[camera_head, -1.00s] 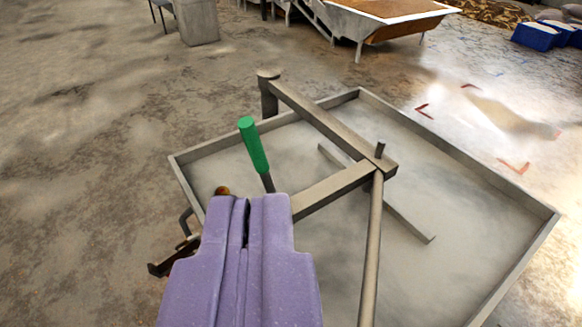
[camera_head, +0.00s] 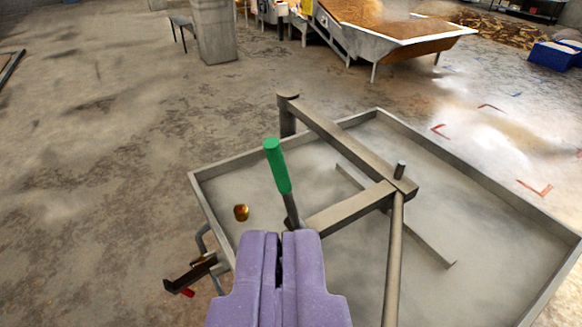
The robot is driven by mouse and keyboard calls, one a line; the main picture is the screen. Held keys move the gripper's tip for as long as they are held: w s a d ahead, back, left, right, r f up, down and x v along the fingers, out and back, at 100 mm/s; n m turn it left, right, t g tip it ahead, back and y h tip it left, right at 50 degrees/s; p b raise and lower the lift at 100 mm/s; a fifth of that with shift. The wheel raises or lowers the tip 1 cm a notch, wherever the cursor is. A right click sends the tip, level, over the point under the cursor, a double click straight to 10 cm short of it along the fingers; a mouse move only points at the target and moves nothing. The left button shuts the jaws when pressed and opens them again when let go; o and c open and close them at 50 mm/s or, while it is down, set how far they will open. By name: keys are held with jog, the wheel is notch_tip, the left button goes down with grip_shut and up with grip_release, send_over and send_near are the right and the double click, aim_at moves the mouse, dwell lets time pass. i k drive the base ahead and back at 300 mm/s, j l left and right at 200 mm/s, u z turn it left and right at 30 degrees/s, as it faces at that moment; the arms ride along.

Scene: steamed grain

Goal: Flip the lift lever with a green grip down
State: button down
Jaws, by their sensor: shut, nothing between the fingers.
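The lift lever's green grip (camera_head: 277,165) points up and leans slightly left, on a grey metal shaft (camera_head: 292,210). The foot of the shaft is hidden behind my gripper. My gripper (camera_head: 279,236), purple, is at the bottom centre, shut and empty. In the picture its tips lie just below the lever's shaft. I cannot tell whether they touch it; the green grip is clear of them.
A grey metal frame (camera_head: 345,142) with a long bar (camera_head: 394,255) stands over a shallow walled tray (camera_head: 470,180). A small amber knob (camera_head: 241,212) and a dark pedal-like bracket (camera_head: 190,274) are left of my gripper. Open floor (camera_head: 90,170) lies at left.

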aim_at(272, 147)
jog(key=i+j, duration=0.15)
jog(key=j, duration=0.2)
jog(key=i+j+z, duration=0.1)
jog(key=j, duration=0.25)
jog(key=i+j+z, duration=0.1)
jog(key=j, duration=0.25)
jog(key=i+j, duration=0.15)
jog(key=i, duration=0.25)
jog(key=z, duration=0.05)
